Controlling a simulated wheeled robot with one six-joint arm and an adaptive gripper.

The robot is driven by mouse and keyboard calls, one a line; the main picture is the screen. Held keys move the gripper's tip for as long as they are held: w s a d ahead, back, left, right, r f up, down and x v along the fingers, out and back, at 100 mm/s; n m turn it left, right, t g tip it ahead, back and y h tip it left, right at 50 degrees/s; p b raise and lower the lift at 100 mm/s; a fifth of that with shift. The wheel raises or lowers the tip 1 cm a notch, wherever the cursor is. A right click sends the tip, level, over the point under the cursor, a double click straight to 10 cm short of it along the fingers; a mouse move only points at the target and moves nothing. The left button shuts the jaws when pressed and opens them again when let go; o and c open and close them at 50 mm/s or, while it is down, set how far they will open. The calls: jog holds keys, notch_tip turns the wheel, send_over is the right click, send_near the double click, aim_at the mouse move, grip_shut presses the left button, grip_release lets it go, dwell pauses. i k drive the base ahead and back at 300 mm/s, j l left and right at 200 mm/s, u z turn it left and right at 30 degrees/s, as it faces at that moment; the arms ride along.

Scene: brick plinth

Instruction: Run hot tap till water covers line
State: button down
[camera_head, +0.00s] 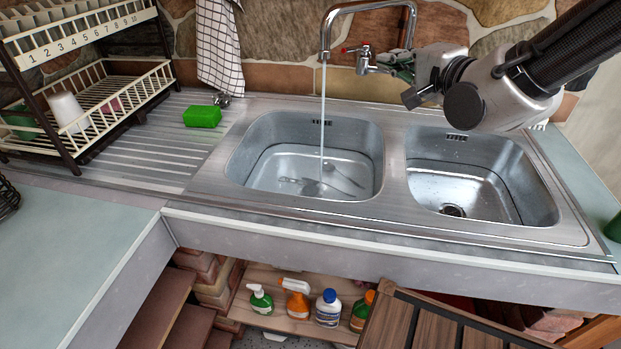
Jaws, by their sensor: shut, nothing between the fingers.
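The chrome tap (364,58) arches over the left basin (250,150) of the steel sink. A thin stream of water (322,120) falls from its spout into that basin. A small red-marked handle (347,49) sticks out on the left side of the tap body. My gripper (392,62) is shut and empty at the right side of the tap body; I cannot tell whether it touches the tap. Utensils (312,187) lie in the bottom of the left basin. An edge runs around the basin wall; I cannot tell whether it is the water surface or a marked line.
The right basin (470,190) shows a bare drain. A green sponge (203,116) lies on the ridged drainer, beside a dish rack (85,100) with a white cup. A checked towel (220,45) hangs behind. Several bottles (297,298) stand on a shelf below.

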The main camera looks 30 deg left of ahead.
aim_at(364, 48)
jog(key=j+u, duration=0.85)
jog(key=i+l, duration=0.05)
jog(key=l, duration=0.1)
